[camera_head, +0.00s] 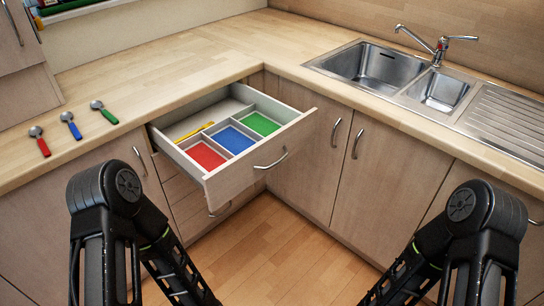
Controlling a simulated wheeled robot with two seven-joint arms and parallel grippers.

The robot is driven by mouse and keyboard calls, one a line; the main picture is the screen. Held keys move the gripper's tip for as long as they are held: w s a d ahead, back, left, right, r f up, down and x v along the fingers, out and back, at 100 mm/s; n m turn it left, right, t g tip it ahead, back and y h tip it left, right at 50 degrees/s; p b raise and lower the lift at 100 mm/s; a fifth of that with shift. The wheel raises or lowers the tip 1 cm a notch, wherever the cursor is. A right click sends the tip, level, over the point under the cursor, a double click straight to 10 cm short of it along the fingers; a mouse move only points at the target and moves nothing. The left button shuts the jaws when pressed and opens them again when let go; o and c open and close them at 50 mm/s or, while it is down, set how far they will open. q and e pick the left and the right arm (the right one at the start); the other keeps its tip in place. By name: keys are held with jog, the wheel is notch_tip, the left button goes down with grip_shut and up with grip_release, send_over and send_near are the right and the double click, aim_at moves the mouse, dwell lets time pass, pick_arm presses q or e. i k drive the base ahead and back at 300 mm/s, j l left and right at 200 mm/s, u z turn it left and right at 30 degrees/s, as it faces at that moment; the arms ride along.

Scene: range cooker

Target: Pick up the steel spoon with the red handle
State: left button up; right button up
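The steel spoon with the red handle (41,142) lies on the wooden counter at the left. It is the leftmost of three spoons in a row, with its steel bowl toward the back and its handle toward the counter's front edge. Beside it lie a spoon with a blue handle (72,127) and a spoon with a green handle (105,112). My two arms show at the bottom left and bottom right, in front of the cabinets. Both grippers are below the picture's edge and hidden from view.
An open drawer (239,180) juts out right of the spoons, with red, blue and green compartments and a yellow utensil (194,132) in its rear left part. A steel sink (385,70) is at the right. The counter behind the spoons is mostly clear.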

aim_at(35, 131)
jog(key=u, duration=1.65)
jog(key=j+z, duration=0.1)
jog(key=z, duration=0.3)
jog(key=i+j+z, duration=0.1)
jog(key=z, duration=0.35)
jog(key=j+z, duration=0.25)
jog(key=z, duration=0.15)
jog(key=j+z, duration=0.15)
jog(key=z, duration=0.25)
jog(key=j+z, duration=0.15)
jog(key=z, duration=0.3)
jog(key=k+j+z, duration=0.15)
jog(key=j, duration=0.25)
jog(key=j+z, duration=0.15)
jog(key=j, duration=0.25)
jog(key=k+j+z, duration=0.1)
jog(key=j, duration=0.3)
jog(key=k+j+z, duration=0.3)
jog(key=j, duration=0.4)
jog(key=k, duration=0.1)
